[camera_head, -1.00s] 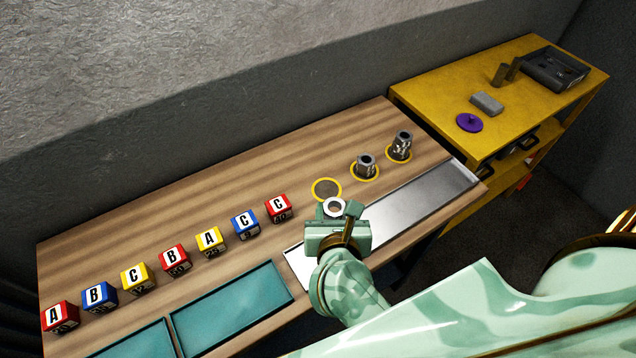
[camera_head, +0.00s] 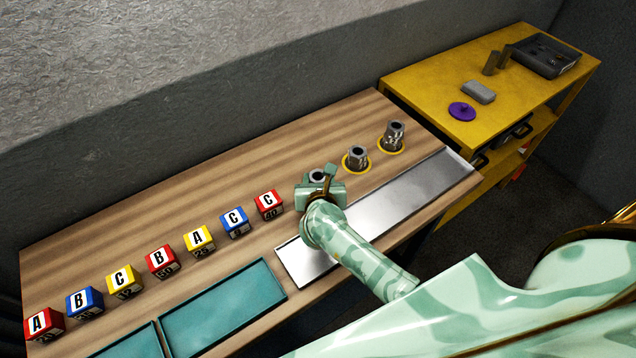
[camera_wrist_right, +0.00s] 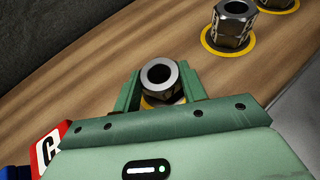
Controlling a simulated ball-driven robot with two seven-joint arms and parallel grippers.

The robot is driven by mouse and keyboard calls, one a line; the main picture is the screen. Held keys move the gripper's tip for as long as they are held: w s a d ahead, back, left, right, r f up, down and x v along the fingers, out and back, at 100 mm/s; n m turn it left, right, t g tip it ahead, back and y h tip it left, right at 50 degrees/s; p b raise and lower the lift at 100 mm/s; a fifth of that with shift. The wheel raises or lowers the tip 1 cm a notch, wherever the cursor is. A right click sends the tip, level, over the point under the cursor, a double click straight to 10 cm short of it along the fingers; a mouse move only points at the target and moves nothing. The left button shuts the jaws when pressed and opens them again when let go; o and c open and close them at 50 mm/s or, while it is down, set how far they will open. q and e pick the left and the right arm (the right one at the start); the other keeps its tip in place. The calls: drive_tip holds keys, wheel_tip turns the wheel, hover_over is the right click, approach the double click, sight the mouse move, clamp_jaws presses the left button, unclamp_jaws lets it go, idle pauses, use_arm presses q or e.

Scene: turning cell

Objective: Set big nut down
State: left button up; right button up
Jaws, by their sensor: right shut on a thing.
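The big nut (camera_wrist_right: 160,79) is a dark metal nut with a bright ring-shaped top and a round hole. My right gripper (camera_wrist_right: 158,90) is shut on it, one finger on each side. In the head view the nut (camera_head: 317,176) shows between the fingers of my right gripper (camera_head: 318,180), over the wooden table. A bit of a yellow ring (camera_wrist_right: 148,103) shows beneath the nut in the wrist view; the rest of that ring is hidden. I cannot tell whether the nut touches the table. My left gripper is not in view.
Two other metal nuts stand on yellow rings to the right, a nearer one (camera_head: 356,157) and a farther one (camera_head: 393,135). Several lettered blocks line the left, the closest a red C block (camera_head: 268,204). A metal strip (camera_head: 400,203) and teal trays (camera_head: 222,307) lie in front.

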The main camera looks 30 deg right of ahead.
drive_tip(key=shift+f, duration=0.35)
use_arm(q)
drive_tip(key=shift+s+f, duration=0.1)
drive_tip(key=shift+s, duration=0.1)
use_arm(e)
drive_tip(key=shift+f, duration=0.15)
drive_tip(key=o, duration=1.2)
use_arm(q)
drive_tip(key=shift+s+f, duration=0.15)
use_arm(e)
drive_tip(key=shift+s+a+r, duration=0.1)
drive_tip(key=shift+s+r, duration=0.1)
drive_tip(key=shift+r, duration=0.1)
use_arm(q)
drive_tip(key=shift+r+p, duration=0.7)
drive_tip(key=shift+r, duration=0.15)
use_arm(e)
drive_tip(key=v, duration=1.1)
drive_tip(key=shift+s+r, duration=0.1)
drive_tip(key=shift+s, duration=0.15)
